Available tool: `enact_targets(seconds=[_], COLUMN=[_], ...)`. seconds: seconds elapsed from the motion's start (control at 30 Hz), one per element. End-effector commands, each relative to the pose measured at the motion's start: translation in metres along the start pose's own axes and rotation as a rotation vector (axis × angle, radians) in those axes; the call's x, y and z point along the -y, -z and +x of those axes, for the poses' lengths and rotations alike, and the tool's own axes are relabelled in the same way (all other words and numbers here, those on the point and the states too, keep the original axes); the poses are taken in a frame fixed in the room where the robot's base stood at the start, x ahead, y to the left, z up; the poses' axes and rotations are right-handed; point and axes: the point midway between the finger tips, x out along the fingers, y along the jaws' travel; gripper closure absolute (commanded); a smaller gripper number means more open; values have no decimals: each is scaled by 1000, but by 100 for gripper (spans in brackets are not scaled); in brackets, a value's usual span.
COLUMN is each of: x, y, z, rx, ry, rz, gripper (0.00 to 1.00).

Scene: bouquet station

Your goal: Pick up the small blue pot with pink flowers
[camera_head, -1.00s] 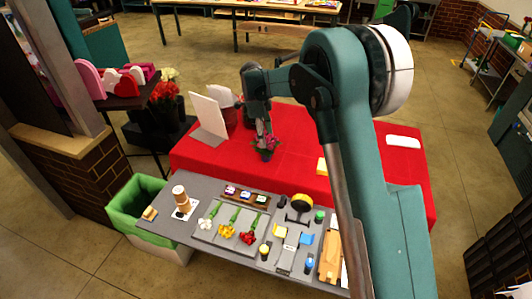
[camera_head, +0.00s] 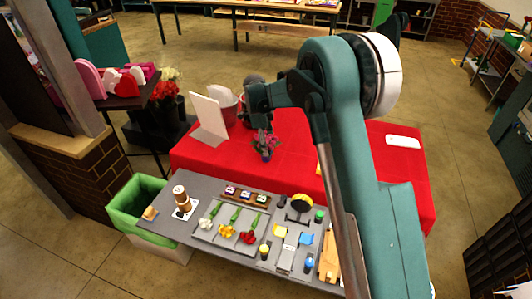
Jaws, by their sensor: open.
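The small pot with pink flowers (camera_head: 267,143) stands on the red cloth, left of my large upper arm. The flowers and leaves hide much of the pot, and it is too small to make out its colour clearly. My gripper (camera_head: 262,130) points down, directly over the flowers or just behind them. The fingers are small and partly merge with the blooms, so I cannot tell whether they touch the plant. Nothing shows lifted in the gripper.
A grey workbench (camera_head: 165,213) in front holds a tray of flowers (camera_head: 225,240), tools and cups. A green-lined bin (camera_head: 125,205) stands at its left.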

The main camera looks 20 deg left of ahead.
Motion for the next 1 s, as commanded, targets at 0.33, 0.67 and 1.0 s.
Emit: enact_targets(seconds=[0.33,0.67,1.0], x=[0,0,-1], y=[0,0,3], z=[0,1,-19], rx=[0,0,0], ry=[0,-1,0], rz=[0,0,0], gripper=[85,89,89])
